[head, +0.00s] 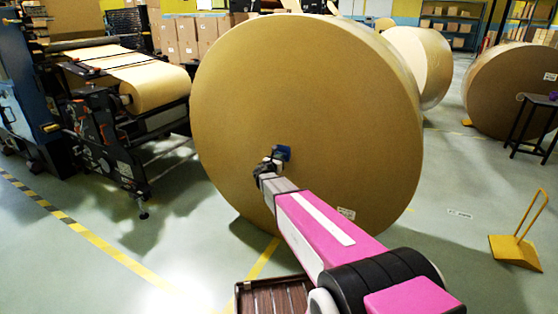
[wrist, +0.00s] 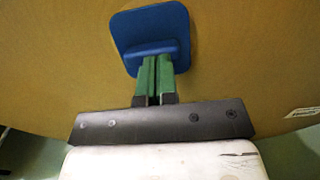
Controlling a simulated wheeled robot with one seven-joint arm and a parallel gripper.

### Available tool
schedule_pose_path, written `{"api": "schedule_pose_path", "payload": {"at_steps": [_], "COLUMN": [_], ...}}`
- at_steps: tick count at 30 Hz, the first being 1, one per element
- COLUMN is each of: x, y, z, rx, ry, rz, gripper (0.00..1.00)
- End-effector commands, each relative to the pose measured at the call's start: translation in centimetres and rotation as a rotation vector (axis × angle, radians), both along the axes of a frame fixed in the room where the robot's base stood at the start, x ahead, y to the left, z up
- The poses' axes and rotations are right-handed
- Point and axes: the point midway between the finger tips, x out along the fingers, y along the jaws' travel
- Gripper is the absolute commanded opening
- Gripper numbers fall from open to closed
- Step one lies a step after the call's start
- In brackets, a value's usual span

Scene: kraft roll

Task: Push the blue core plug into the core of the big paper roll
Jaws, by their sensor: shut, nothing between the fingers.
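The big paper roll (head: 300,100) stands on its edge with its flat brown face toward me. The blue core plug (head: 283,151) is at the middle of that face, partly hidden by my arm in the head view. In the wrist view the plug (wrist: 151,32) shows as a square blue plate with a raised ridge, close against the roll face (wrist: 240,60). I cannot tell how deep it sits. My gripper (wrist: 152,62) is shut and empty, its green fingertips together at the lower edge of the plug's ridge, seemingly touching it. The core itself is hidden.
A printing machine (head: 120,110) stands on the left. More paper rolls (head: 515,90) stand at the back right. A yellow wheel chock with a handle (head: 515,250) is on the floor at right. A brown slatted crate (head: 275,298) is below my arm.

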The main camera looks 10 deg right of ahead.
Motion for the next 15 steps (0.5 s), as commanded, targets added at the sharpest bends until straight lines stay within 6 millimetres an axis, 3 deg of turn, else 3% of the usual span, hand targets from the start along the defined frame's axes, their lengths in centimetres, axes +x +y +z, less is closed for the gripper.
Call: {"api": "schedule_pose_path", "payload": {"at_steps": [4, 15], "x": [1.33, 1.41], "y": [-0.91, -0.93], "z": [-0.03, 0.06], "rx": [-0.001, -0.003], "ry": [-0.001, -0.002], "rz": [-0.001, -0.002], "gripper": [0.00, 0.00]}}
